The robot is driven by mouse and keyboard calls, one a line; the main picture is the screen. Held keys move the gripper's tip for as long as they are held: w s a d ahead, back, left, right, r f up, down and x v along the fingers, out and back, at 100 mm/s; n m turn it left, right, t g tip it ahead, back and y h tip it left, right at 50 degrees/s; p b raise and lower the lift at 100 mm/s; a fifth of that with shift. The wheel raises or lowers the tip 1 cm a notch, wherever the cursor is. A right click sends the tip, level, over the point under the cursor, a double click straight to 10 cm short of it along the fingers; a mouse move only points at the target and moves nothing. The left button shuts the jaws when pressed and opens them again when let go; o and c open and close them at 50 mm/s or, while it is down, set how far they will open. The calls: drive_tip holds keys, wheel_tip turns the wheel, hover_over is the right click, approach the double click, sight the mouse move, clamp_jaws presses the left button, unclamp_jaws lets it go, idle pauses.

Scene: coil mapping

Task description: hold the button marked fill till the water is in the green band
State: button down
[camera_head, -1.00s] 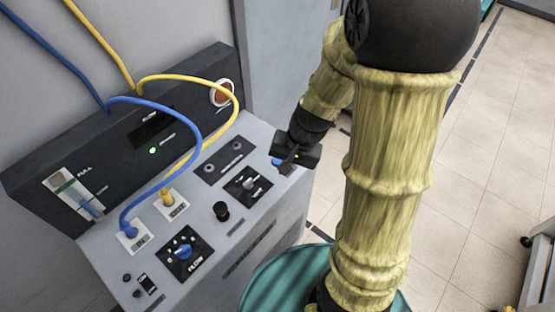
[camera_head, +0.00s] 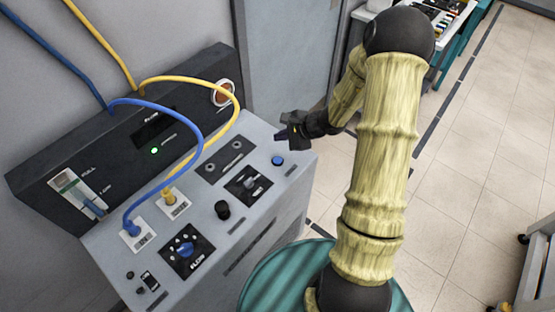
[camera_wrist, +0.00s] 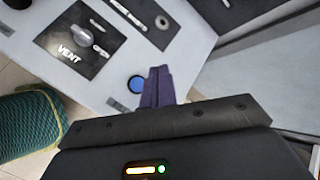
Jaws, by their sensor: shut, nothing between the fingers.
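A round blue button (camera_head: 277,160) sits at the right end of the grey console top. It also shows in the wrist view (camera_wrist: 137,84), with a small dark label beside it that I cannot read. My gripper (camera_head: 283,133) is shut and empty, above and behind the button, apart from it. In the wrist view its closed fingertips (camera_wrist: 158,72) appear just right of the button. The level gauge (camera_head: 78,193) is on the left of the dark back panel, marked full and low. Its blue water appears low, below the green band (camera_head: 66,184).
The console also bears a vent knob (camera_head: 250,184), a black knob (camera_head: 222,210) and a blue flow knob (camera_head: 184,250). A blue hose (camera_head: 196,135) and a yellow hose (camera_head: 237,110) arch over it. A green light (camera_head: 155,151) glows on the back panel.

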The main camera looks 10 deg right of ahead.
drive_tip(key=shift+f, duration=0.1)
drive_tip(key=b, duration=0.5)
hover_over(274, 158)
drive_tip(key=s+d, duration=0.2)
wheel_tip(274, 158, down, 7)
drive_tip(key=shift+w+a+f, duration=0.1)
drive_tip(key=shift+f+b, duration=0.7)
drive_tip(key=shift+b, duration=0.25)
idle(0.4)
idle(0.4)
drive_tip(key=shift+f+b, duration=0.35)
drive_tip(key=shift+b, duration=0.25)
drive_tip(key=shift+f+b, duration=0.45)
drive_tip(key=shift+b, duration=0.3)
idle(3.5)
